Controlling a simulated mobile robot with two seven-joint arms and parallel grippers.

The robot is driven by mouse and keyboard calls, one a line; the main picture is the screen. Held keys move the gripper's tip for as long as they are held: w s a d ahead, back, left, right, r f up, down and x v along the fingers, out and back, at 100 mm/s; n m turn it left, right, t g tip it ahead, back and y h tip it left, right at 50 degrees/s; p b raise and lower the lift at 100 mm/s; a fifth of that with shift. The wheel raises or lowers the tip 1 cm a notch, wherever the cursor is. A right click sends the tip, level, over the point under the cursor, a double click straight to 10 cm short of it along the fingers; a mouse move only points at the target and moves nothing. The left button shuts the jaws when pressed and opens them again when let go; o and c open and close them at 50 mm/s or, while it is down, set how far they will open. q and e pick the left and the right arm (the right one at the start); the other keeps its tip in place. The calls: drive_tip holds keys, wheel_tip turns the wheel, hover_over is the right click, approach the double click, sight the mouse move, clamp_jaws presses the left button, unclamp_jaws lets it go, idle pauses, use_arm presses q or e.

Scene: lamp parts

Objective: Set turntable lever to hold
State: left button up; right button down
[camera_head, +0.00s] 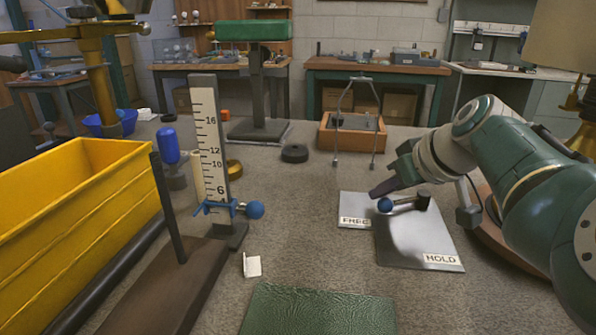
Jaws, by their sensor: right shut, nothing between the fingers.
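The lever is a thin rod with a blue ball knob (385,205) at its left end and a dark pivot post (424,199) at its right end. It lies over a grey metal plate (415,236). The label HOLD (440,259) is at the plate's front right. The label FREE (355,221) is on a smaller plate at the left, and the knob is nearer to FREE. My right gripper (376,192) is shut and empty, its tip just above and left of the knob; I cannot tell if they touch. My left gripper is out of view.
A round brown base (508,238) is partly hidden behind my right arm. A scale post (209,150) with a blue slider stands at the left, beside a yellow bin (75,215). A green mat (318,312) lies in front. A wooden tray (352,137) with a wire frame stands behind.

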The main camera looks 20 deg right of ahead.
sight(390, 205)
drive_tip(key=shift+s, duration=0.15)
idle(0.3)
drive_tip(key=shift+s+n+y+p, duration=0.4)
drive_tip(key=shift+s+n+y, duration=0.45)
drive_tip(key=shift+n, duration=0.35)
drive_tip(key=shift+s+d+f+n+g+y, duration=0.15)
drive_tip(key=shift+s+n+g+y, duration=0.25)
drive_tip(key=shift+s+n+y, duration=0.4)
drive_tip(key=s+n+y+b, duration=0.1)
drive_tip(key=n, duration=0.1)
drive_tip(key=s+d+n+g+y+b, duration=0.1)
drive_tip(key=b, duration=0.1)
drive_tip(key=shift+s+f+n, duration=0.1)
drive_tip(key=shift+f+n, duration=0.05)
drive_tip(key=shift+n, duration=0.25)
drive_tip(key=shift+s+d+n+g+y+b, duration=0.4)
drive_tip(key=shift+n+g+b, duration=0.2)
drive_tip(key=shift+n+b, duration=0.2)
drive_tip(key=shift+s+d+r, duration=0.25)
drive_tip(key=shift+s+d, duration=0.05)
drive_tip(key=shift+s, duration=0.3)
drive_tip(key=shift+s+d, duration=0.25)
drive_tip(key=shift+d, duration=0.05)
